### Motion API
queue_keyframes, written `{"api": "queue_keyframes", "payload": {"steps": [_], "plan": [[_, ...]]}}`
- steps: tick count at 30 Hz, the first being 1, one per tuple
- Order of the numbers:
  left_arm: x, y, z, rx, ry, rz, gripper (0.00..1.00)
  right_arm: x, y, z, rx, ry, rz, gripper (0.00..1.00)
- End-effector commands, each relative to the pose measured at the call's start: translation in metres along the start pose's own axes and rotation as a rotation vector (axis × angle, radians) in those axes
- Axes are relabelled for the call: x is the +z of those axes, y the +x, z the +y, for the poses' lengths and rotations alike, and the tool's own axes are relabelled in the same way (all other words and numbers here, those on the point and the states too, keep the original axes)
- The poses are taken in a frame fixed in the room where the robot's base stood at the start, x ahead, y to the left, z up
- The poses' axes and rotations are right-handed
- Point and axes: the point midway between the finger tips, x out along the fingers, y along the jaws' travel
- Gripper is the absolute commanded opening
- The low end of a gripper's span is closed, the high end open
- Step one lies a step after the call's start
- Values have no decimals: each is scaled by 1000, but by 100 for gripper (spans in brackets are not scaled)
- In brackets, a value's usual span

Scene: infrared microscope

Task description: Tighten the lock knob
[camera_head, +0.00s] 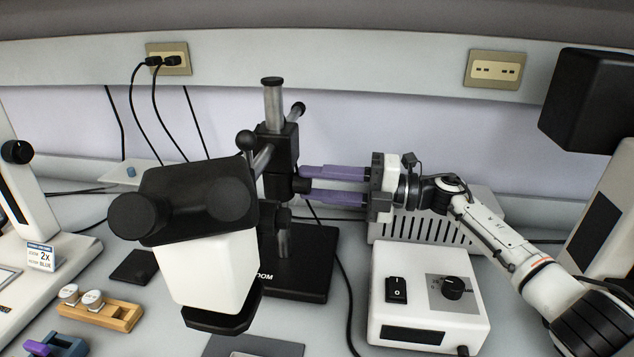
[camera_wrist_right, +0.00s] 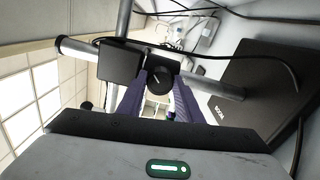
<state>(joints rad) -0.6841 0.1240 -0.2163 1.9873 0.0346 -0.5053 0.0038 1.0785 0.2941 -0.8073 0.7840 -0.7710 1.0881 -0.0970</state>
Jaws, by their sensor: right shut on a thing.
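The lock knob (camera_head: 301,186) is a dark round knob on the right side of the black block on the microscope's upright post. My right gripper (camera_head: 306,185) comes in from the right, and its two purple fingers are shut on the knob, one above and one below in the head view. In the right wrist view the black knob (camera_wrist_right: 160,82) has a white mark on its face and sits between the tips of the purple fingers (camera_wrist_right: 161,92). The microscope head (camera_head: 205,255), white with black eyepieces, stands left of the post. My left gripper is not in view.
The black stand base (camera_head: 305,265) lies under the post. A white control box (camera_head: 425,300) with a switch and dial stands below my right arm, with a vented grey box (camera_head: 440,230) behind it. A wooden holder (camera_head: 110,312) with jars is at lower left. Cables hang behind.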

Motion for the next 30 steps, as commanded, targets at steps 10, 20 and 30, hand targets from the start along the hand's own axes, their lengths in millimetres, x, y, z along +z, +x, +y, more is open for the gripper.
{"api": "queue_keyframes", "payload": {"steps": [10, 20, 30], "plan": [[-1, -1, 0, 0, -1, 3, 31, 0, 0, -1, 0, 3, -1, 51], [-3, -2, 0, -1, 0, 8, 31, 0, -3, -1, 0, 1, -1, 51], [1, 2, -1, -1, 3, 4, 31, 0, -60, -2, -2, 0, -3, 51]]}}
